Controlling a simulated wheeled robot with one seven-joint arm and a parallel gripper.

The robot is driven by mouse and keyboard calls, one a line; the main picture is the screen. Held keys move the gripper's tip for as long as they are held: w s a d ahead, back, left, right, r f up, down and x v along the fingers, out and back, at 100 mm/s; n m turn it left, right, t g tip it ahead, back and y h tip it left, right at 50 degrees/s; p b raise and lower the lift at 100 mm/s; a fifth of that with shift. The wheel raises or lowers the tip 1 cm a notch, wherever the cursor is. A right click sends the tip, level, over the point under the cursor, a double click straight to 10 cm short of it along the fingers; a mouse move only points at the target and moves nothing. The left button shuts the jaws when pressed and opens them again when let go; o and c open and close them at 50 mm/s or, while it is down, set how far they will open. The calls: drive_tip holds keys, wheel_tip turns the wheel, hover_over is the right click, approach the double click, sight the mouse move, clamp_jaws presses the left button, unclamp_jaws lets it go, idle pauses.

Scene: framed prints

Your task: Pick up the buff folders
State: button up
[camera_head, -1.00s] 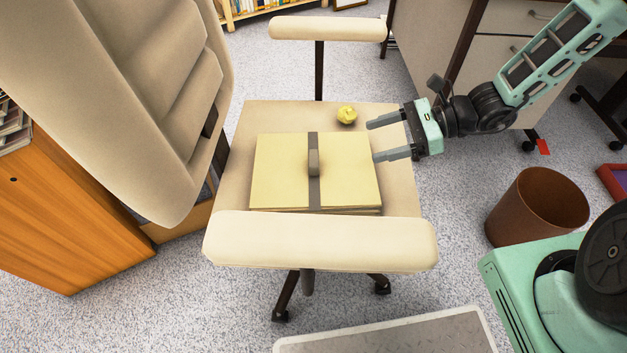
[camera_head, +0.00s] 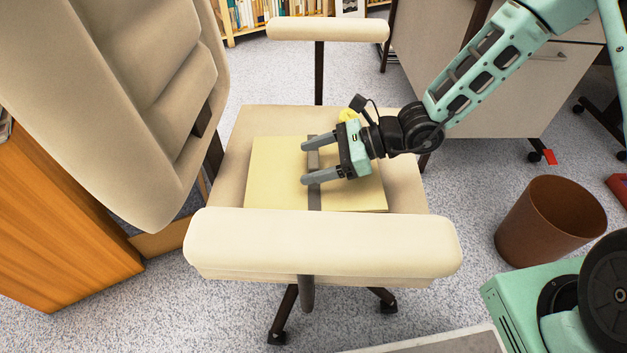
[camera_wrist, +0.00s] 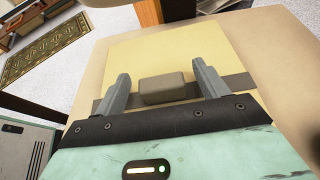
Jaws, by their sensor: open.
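The buff folders (camera_head: 270,180) lie as a flat stack on the beige seat of an office chair. A dark grey strap (camera_head: 314,198) runs across them, with a grey-brown block-like grip (camera_wrist: 163,88) at its middle. My gripper (camera_head: 304,163) is over the folders, its two grey fingers pointing left. In the wrist view my gripper (camera_wrist: 163,85) is open, with one finger on each side of the grip and a gap at each side. I cannot tell whether the fingers touch the strap.
The chair's near armrest (camera_head: 320,243) and far armrest (camera_head: 328,29) flank the seat (camera_head: 408,185); the backrest (camera_head: 150,110) rises at left. A brown bin (camera_head: 549,220) stands on the floor at right.

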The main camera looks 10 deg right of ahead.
sight(277, 165)
drive_tip(key=shift+x, duration=1.1)
